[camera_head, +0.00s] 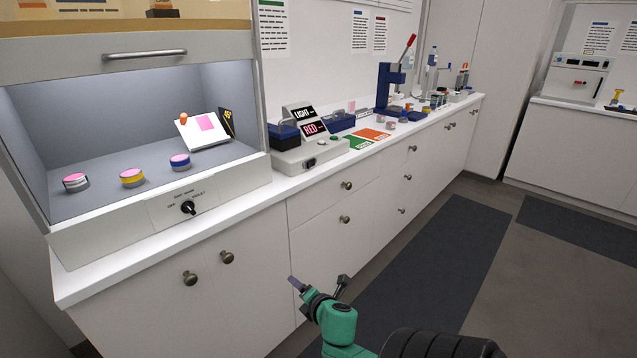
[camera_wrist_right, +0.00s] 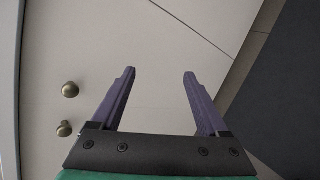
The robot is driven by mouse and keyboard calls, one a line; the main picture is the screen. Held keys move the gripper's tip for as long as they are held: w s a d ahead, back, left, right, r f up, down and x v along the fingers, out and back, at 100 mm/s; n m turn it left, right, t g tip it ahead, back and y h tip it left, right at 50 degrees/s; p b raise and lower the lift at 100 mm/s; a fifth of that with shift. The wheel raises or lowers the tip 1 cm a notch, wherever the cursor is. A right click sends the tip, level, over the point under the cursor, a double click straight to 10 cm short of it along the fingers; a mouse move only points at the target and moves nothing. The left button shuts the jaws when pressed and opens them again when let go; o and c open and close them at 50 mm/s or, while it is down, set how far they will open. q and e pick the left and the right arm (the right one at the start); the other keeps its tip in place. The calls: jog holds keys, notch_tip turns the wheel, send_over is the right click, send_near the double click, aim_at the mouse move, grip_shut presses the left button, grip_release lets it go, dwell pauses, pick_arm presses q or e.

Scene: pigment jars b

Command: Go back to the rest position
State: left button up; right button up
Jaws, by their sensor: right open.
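My right gripper (camera_head: 318,284) is in front of the white cabinet doors, below the counter edge and away from everything on top. In the right wrist view its two purple fingers (camera_wrist_right: 160,75) stand wide apart with nothing between them. Behind them is the plain cabinet front with two round knobs (camera_wrist_right: 67,110). My left gripper does not show in either view.
A lit booth (camera_head: 42,145) on the left holds pink-topped jars (camera_head: 132,178) and a white tilted card holder (camera_head: 190,135). A display device (camera_head: 300,155), green and orange mats (camera_head: 374,134) and a blue press (camera_head: 384,85) stand along the counter (camera_head: 255,194). The floor at right is clear.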

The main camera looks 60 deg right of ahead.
jog(key=shift+s+d+f+m+g, duration=0.15)
jog(key=shift+s+d+f+m, duration=0.1)
jog(key=shift+s+f, duration=0.3)
jog(key=shift+s+d+f+m+g, duration=0.15)
jog(key=shift+s+f+m, duration=0.15)
jog(key=shift+f, duration=0.3)
jog(key=s+a+f+m+g+y+p, duration=0.1)
jog(key=s+a+f+m+g, duration=0.25)
jog(key=s+f, duration=0.45)
jog(key=s+a+f+m+g+y+p, duration=0.2)
jog(key=s+a+f+m, duration=0.2)
jog(key=f, duration=0.8)
jog(key=s+a+f+m+g+y, duration=0.1)
jog(key=s+a+f+m+g, duration=0.1)
jog(key=s, duration=0.6)
jog(key=s+a+f+m+g+y+p, duration=0.1)
jog(key=s+a+f+m+g, duration=0.1)
jog(key=s+a+f+m, duration=0.3)
jog(key=s+a+f, duration=0.2)
jog(key=s+a, duration=0.2)
jog(key=shift+f, duration=0.25)
